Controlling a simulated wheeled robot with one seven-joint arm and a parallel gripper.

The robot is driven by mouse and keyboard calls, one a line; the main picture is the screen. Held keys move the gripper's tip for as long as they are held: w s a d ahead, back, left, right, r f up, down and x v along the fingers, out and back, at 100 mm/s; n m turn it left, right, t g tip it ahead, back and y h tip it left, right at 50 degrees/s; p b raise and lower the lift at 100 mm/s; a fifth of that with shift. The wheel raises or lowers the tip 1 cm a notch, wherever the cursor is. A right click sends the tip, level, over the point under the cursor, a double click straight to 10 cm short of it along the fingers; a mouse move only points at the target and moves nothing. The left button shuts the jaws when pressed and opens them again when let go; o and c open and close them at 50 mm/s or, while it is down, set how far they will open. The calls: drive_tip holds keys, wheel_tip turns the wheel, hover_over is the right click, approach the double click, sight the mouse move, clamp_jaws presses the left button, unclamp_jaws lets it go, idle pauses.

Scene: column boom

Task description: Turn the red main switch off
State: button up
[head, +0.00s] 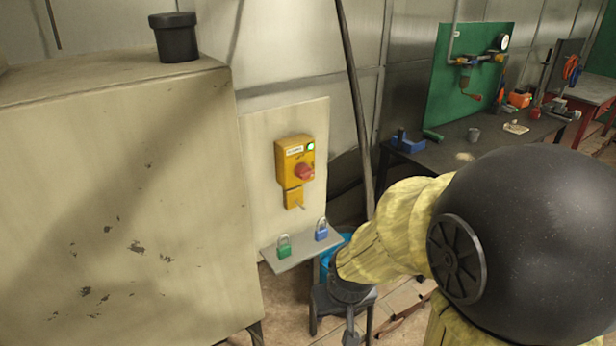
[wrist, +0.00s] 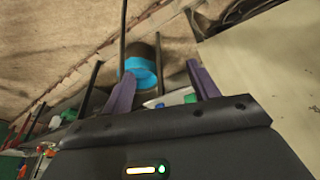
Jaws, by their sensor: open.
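The red main switch (head: 304,172) is a round red knob on a yellow box (head: 285,162) with a lit green lamp, fixed to a pale panel. A small yellow tab (head: 293,198) hangs below the box. My gripper (head: 341,332) is below and right of the switch, pointing down, apart from it. In the wrist view my gripper (wrist: 162,78) shows two purple fingers spread wide, with nothing held between them. The switch is not visible in the wrist view.
A grey shelf (head: 287,253) below the switch holds a green padlock (head: 284,246) and a blue padlock (head: 321,230). A blue bucket (wrist: 140,72) stands on the floor beyond my fingers. A large beige cabinet (head: 120,200) is left; a dark workbench (head: 455,150) is right.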

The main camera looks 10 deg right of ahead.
sight(308, 176)
drive_tip(key=w+d+r+n+t+b, duration=0.1)
drive_tip(key=w+d+r+t, duration=0.1)
drive_tip(key=w+d+t, duration=0.3)
drive_tip(key=w+d+r+n+t, duration=0.1)
drive_tip(key=w+r+t, duration=0.15)
drive_tip(key=w, duration=0.55)
wheel_tip(308, 176, up, 7)
drive_tip(key=w+n+t+y+b, duration=0.1)
drive_tip(key=n+t+y, duration=0.2)
drive_tip(key=t+y, duration=0.2)
drive_tip(key=shift+w+d+r+t, duration=0.15)
drive_tip(key=shift+w+t, duration=0.15)
drive_tip(key=shift+t, duration=0.35)
drive_tip(key=p+x, duration=0.3)
drive_tip(key=x, duration=1.3)
drive_tip(key=shift+w+r+p, duration=0.1)
drive_tip(key=shift+w+p, duration=0.25)
drive_tip(key=shift+p, duration=0.05)
drive_tip(key=shift+w+a, duration=0.35)
drive_tip(key=shift+a, duration=0.05)
drive_tip(key=shift+s, duration=0.1)
drive_tip(key=shift+d, duration=0.1)
